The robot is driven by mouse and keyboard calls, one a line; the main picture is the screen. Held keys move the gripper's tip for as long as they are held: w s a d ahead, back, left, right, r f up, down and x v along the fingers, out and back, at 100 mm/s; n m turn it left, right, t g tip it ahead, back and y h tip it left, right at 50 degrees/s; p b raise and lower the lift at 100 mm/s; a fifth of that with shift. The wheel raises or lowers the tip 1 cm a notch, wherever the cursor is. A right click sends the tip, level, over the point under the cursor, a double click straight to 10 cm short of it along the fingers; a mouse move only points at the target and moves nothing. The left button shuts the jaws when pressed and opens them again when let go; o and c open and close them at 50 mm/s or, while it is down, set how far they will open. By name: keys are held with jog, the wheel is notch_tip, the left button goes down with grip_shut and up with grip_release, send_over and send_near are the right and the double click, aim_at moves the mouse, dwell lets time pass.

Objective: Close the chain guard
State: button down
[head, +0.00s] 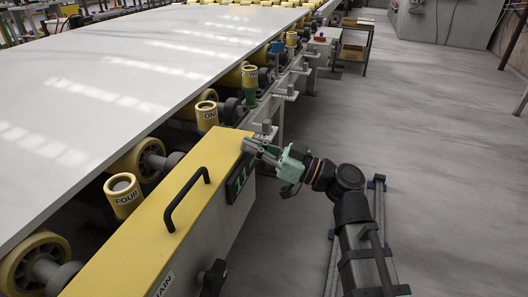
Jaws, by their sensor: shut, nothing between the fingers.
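The chain guard (163,217) is a long yellow-topped box with a pale side face, at the lower left beside the conveyor. It has a black handle (187,197) on top, a dark panel with green digits near its far end, and a dark knob (213,278) low on its side. My gripper (248,146) is shut and empty at the far end of the guard, over its top corner by the digit panel (240,178). I cannot tell whether the fingertips touch the guard.
A large pale slab (150,70) lies on the conveyor rollers. Yellow labelled posts (124,195) stand along its edge, with a green-based one (250,85) beyond my gripper. The grey floor (420,110) at right is open; a small cart (352,45) stands farther back.

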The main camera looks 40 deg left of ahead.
jog(key=shift+s+f+b, duration=0.1)
jog(key=shift+f+b, duration=0.4)
jog(key=shift+b, duration=0.1)
